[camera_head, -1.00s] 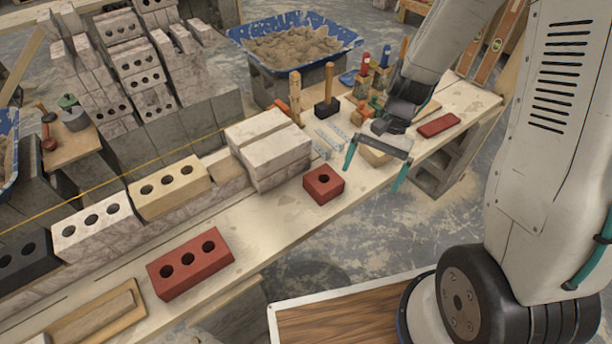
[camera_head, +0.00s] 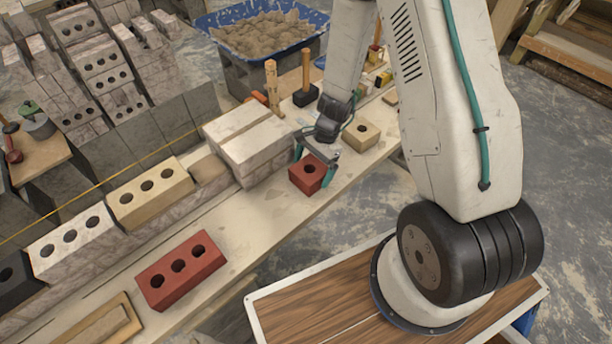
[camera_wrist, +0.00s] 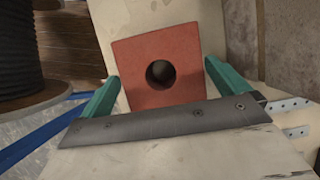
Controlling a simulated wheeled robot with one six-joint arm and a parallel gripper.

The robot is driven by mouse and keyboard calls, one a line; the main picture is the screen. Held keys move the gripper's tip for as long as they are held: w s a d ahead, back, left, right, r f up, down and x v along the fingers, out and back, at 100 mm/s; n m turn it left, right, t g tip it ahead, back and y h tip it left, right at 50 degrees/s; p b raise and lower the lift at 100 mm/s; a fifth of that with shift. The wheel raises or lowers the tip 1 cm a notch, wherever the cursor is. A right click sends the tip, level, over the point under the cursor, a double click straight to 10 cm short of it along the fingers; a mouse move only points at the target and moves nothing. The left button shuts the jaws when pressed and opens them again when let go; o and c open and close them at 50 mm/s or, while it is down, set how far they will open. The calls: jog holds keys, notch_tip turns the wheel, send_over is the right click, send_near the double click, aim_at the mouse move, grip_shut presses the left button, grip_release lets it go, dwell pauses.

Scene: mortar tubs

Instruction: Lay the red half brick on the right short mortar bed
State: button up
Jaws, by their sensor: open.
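The red half brick (camera_head: 305,175), a small block with one hole, sits on the plank in front of the pale block stack. My gripper (camera_head: 314,165) is open at it, with teal fingers on either side. The wrist view shows the half brick (camera_wrist: 125,65) between the two fingers, slightly turned, with visible gaps beside it. A short brownish mortar bed (camera_head: 208,169) lies on the wall between the yellow brick (camera_head: 150,192) and the pale blocks; its surface is partly hidden.
A red three-hole brick (camera_head: 180,277) lies on the plank (camera_head: 247,232) at lower left. Pale blocks (camera_head: 250,145) stand close behind the half brick. A yellow string runs above the wall.

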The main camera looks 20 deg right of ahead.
jog(key=shift+x, duration=1)
jog(key=shift+s, duration=0.1)
jog(key=shift+c, duration=0.3)
jog(key=shift+a+r, duration=0.1)
jog(key=c, duration=1.6)
jog(key=shift+o, duration=0.2)
jog(key=shift+r, duration=0.1)
